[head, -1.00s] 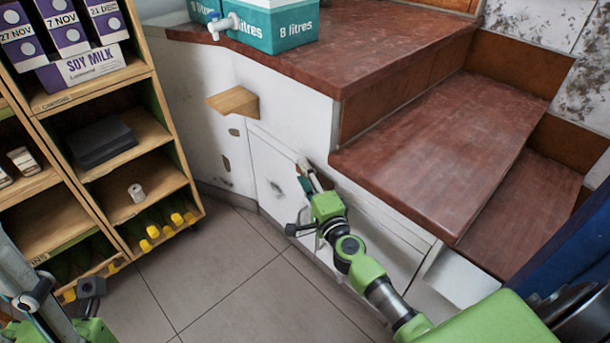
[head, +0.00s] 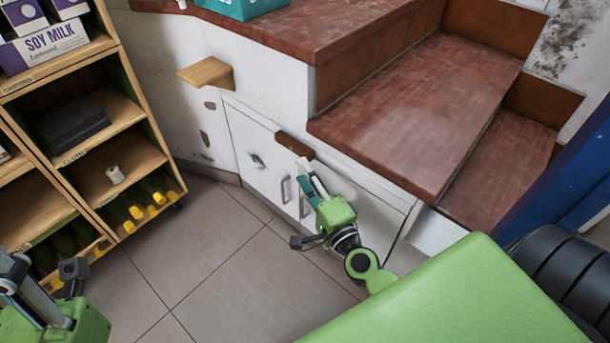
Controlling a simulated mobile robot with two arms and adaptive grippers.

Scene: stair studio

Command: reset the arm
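My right gripper (head: 306,172) is at the end of a green arm that comes in from the lower right. Its pale and teal fingers point up the picture, in front of the white cabinet front under the stairs. A small dark brown block (head: 295,146) shows just beyond the fingertips; I cannot tell whether they touch it. The finger gap is too small to judge. My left arm (head: 50,310) shows only in part at the lower left corner, and its fingertips cannot be made out.
Red-brown stair treads (head: 420,110) rise at the right, above white cabinet doors (head: 262,165). A wooden wedge (head: 207,72) sticks out from the white wall. A wooden shelf unit (head: 135,125) with cartons and yellow-capped bottles stands at left. Tiled floor (head: 205,245) is clear between.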

